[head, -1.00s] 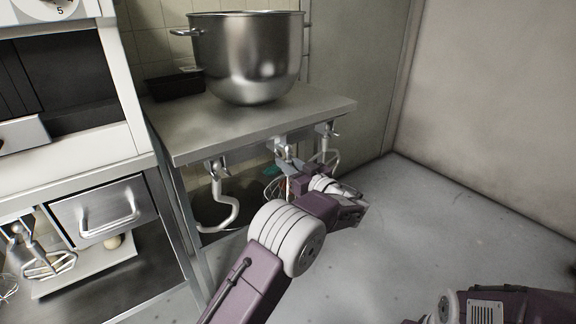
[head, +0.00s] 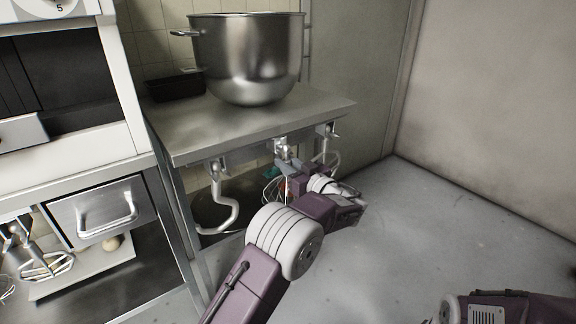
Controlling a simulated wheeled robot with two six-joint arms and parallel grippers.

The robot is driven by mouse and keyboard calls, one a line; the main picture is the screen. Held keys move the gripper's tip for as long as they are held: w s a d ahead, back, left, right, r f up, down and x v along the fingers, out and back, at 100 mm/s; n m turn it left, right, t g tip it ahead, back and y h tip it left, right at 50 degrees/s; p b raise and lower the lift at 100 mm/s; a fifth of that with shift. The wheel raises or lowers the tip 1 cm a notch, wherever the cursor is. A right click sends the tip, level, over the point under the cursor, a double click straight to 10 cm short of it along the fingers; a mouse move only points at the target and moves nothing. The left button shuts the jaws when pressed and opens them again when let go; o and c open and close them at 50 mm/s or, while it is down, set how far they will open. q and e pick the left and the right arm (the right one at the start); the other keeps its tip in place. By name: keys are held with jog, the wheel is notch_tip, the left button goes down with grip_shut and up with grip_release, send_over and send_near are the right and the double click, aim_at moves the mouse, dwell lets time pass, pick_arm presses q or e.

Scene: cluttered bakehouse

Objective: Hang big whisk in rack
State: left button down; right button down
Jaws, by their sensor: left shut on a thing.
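The rack (head: 245,152) runs under the front edge of the steel table, with holders along it. My left gripper (head: 291,166) is at the middle holder, shut on the big whisk. The whisk's wire loops (head: 272,190) show low, just left of my gripper, and its metal top (head: 282,149) is up at the holder. My wrist hides part of the whisk, and I cannot tell whether its top is seated. A dough hook (head: 222,208) hangs at the left holder. Another wire-shaped tool (head: 331,160) hangs at the right one. Only part of my right arm shows.
A large steel bowl (head: 247,60) and a dark tray (head: 174,86) stand on the table (head: 190,142). A unit with a drawer (head: 103,211) stands at the left, with a flat beater (head: 45,264) low down. The floor (head: 440,225) at the right is clear.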

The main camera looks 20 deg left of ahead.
pick_arm(q)
jog(key=shift+b+x, duration=0.35)
jog(key=shift+x, duration=0.45)
jog(key=shift+w+a, duration=0.1)
jog(key=shift+a, duration=0.05)
jog(key=shift+b+x, duration=0.45)
jog(key=shift+x, duration=0.6)
jog(key=shift+w+r+b, duration=0.1)
jog(key=shift+b, duration=0.55)
dwell(0.7)
jog(key=shift+f+b, duration=0.3)
jog(key=shift+b, duration=0.6)
dwell(0.6)
jog(key=c, duration=1.1)
grip_release()
jog(key=shift+c, duration=0.2)
jog(key=shift+c, duration=0.5)
